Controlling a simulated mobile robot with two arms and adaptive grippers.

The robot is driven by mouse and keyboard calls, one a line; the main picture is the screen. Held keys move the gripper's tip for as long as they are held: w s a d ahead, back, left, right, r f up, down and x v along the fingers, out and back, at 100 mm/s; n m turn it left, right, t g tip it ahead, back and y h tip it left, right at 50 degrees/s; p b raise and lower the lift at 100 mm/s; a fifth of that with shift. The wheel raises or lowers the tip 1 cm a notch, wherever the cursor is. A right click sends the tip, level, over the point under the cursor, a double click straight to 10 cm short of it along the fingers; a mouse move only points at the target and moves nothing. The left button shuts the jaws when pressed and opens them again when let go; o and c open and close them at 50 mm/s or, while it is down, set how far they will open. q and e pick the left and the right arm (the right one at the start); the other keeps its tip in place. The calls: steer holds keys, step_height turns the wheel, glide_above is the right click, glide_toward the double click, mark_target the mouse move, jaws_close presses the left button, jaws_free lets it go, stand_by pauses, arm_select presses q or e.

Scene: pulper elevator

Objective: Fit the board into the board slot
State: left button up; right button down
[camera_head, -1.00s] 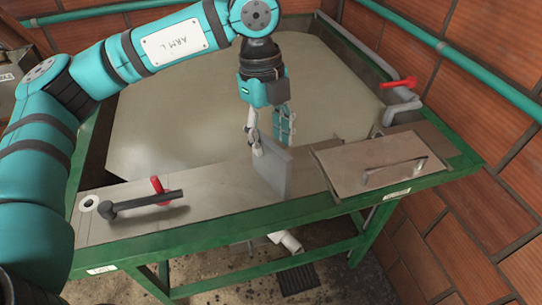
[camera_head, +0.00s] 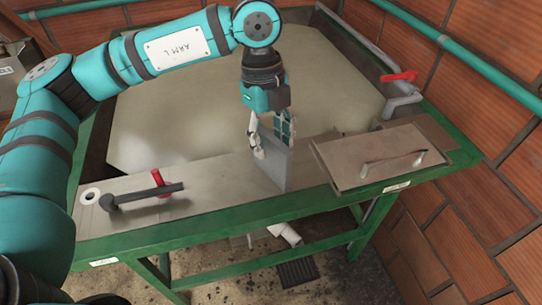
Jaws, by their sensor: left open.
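The board (camera_head: 277,170) is a thin grey panel standing upright on the front deck of the green-framed tank. Its lower edge meets the deck, and I cannot see the slot itself or tell how deep the board sits. My left gripper (camera_head: 271,143) comes down from above and is open. Its fingers are at the board's upper part, one on the left side and one behind the top edge. I cannot tell whether they touch it. My right gripper is not in view.
A flat cover plate with a handle (camera_head: 392,165) lies just right of the board. A dark lever (camera_head: 148,194) and a red handle (camera_head: 157,178) are on the deck at left. A red valve handle (camera_head: 398,77) is at back right. A brick wall (camera_head: 490,90) bounds the right.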

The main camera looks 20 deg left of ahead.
arm_select(q)
steer(key=shift+c, duration=0.4)
jaws_close()
